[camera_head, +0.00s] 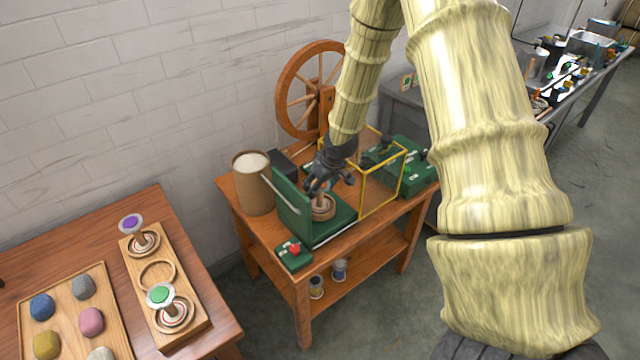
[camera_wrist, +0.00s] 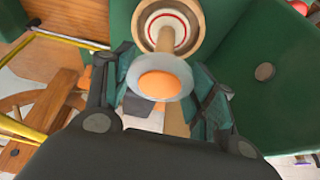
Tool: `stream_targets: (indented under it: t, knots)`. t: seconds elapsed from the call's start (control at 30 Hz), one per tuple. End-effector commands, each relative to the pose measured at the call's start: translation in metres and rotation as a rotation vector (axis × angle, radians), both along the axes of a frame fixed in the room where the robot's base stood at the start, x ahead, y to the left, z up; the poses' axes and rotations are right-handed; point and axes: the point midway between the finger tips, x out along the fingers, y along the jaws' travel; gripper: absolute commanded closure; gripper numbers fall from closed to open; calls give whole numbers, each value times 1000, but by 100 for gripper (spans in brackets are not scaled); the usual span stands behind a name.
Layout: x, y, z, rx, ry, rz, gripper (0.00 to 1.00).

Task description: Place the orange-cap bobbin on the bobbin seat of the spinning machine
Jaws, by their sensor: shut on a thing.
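The orange-cap bobbin (camera_wrist: 158,85) is between my gripper's fingers (camera_wrist: 160,95), just under its cap. Its pale shaft runs to a base with red and white rings (camera_wrist: 166,25). In the head view my gripper (camera_head: 322,185) is shut on it, pointing down inside the green spinning machine (camera_head: 293,212). The round wooden bobbin seat (camera_head: 322,211) lies directly below, and the bobbin's base is at the seat's rim. The bobbin looks about upright. I cannot tell whether its base rests fully down in the seat.
A yellow frame (camera_head: 381,184) stands close to the right of my gripper. The machine's green upright panel stands at left. A red-button box (camera_head: 294,252) sits in front, a brown canister (camera_head: 254,183) at left. A wooden rack (camera_head: 159,275) holds purple-cap and green-cap bobbins, its middle place empty.

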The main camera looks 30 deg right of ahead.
Motion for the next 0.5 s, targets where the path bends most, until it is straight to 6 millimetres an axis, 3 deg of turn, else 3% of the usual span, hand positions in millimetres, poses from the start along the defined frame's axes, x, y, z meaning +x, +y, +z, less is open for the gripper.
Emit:
stream_targets:
  t: [0.03,0.13,0.5]
  knots:
    - [0,0,0,0,0,0,38]
    - [0,0,0,0,0,0,23]
    - [0,0,3,0,-1,0,23]
